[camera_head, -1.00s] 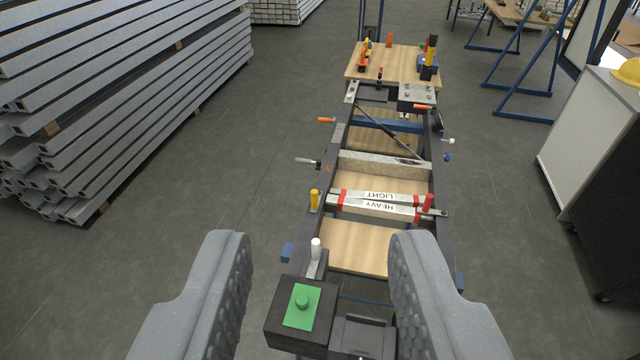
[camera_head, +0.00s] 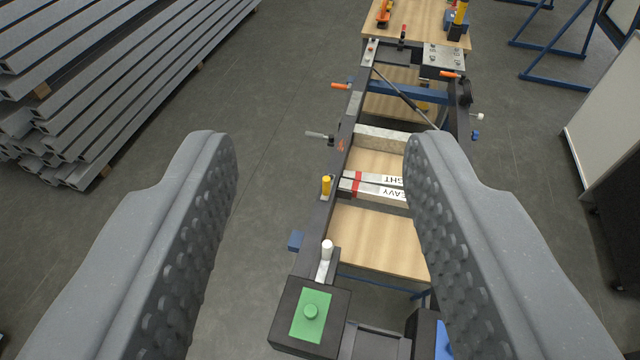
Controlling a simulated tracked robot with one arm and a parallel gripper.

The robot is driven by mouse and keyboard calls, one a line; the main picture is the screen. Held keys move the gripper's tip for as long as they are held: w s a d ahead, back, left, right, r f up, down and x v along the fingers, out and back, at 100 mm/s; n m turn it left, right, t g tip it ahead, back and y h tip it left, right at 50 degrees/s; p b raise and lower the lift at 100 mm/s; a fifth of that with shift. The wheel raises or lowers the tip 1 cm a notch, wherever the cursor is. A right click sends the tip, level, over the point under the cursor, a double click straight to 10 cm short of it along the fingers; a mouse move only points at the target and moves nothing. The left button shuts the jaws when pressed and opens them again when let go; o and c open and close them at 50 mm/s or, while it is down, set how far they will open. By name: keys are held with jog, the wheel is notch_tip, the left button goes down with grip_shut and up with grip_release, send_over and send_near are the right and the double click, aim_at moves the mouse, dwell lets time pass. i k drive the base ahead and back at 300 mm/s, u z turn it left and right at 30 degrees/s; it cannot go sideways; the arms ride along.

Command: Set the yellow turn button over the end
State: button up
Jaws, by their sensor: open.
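The yellow turn button (camera_head: 326,185) is a small upright yellow knob on the left rail of the dark frame, beside the left ends of the bars marked LIGHT (camera_head: 381,179) and HEAVY (camera_head: 378,191). These bars lie across the frame with red bands near their left ends. Their right ends are hidden behind my right finger. My gripper (camera_head: 322,145) is open and empty, its two grey studded fingers wide apart in the foreground. The yellow button shows between the fingers, farther off and apart from them.
Orange (camera_head: 342,86) and grey (camera_head: 319,135) handles stick out left. Steel tubes (camera_head: 120,75) are stacked at left; a white cabinet (camera_head: 607,115) stands right. Floor between stack and frame is clear.

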aim_at(328, 180)
jog(key=u, duration=0.05)
jog(key=k, duration=0.6)
jog(key=z, duration=0.3)
jog(key=i, duration=1.5)
jog(key=u, duration=0.35)
